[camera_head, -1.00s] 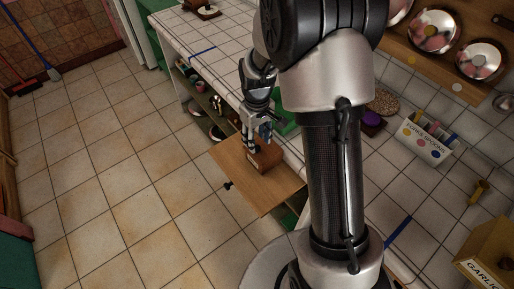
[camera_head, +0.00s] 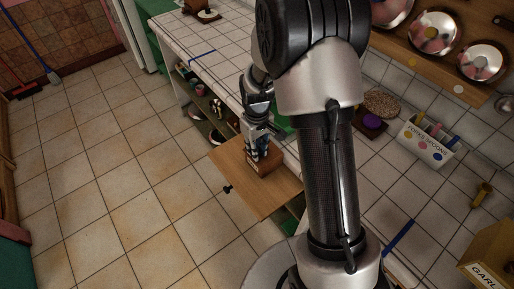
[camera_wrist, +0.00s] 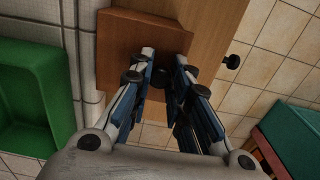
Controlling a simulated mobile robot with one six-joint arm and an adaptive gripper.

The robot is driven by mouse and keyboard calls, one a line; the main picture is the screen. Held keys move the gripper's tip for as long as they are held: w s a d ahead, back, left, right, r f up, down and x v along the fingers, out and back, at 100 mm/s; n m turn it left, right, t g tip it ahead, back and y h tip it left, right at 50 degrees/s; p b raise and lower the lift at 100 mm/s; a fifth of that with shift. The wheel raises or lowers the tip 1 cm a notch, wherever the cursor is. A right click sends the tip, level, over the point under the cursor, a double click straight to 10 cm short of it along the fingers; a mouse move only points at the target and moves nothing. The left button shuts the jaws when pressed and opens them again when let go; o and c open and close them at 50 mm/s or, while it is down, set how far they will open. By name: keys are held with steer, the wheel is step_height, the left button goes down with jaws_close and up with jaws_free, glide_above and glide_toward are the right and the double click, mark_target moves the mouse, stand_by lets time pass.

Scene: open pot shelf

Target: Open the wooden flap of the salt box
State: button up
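The salt box (camera_head: 268,168) is a small brown wooden box on a pull-out wooden board. In the wrist view the salt box (camera_wrist: 118,50) shows its reddish-brown top, with a small dark knob (camera_wrist: 161,77) near its edge. My gripper (camera_head: 259,155) points down at the box. In the wrist view my gripper (camera_wrist: 165,57) has its two blue-and-grey fingers apart, one on each side of the knob. I cannot tell whether they touch it. The flap looks shut; its edge is partly hidden by the fingers.
The board (camera_head: 228,168) juts from the tiled counter (camera_head: 215,68) over the floor, with a dark knob (camera_head: 228,189) on its front. A green bin (camera_wrist: 35,95) lies left in the wrist view. A utensil holder (camera_head: 424,143) stands on the counter.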

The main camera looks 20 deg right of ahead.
jaws_close()
steer(key=shift+r, duration=0.1)
stand_by(0.3)
